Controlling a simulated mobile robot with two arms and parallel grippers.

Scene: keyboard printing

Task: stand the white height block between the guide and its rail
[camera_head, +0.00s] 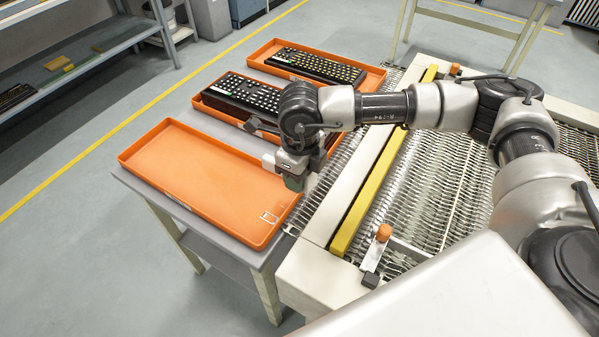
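The yellow guide bar (385,175) runs lengthwise along the conveyor, beside the pale rail (345,190) on its left. My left gripper is not in view.
An orange knob on a white bracket (372,256) stands at the guide's near end; another orange knob (455,69) is at the far end. Wire-mesh belt (440,190) lies right of the guide.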

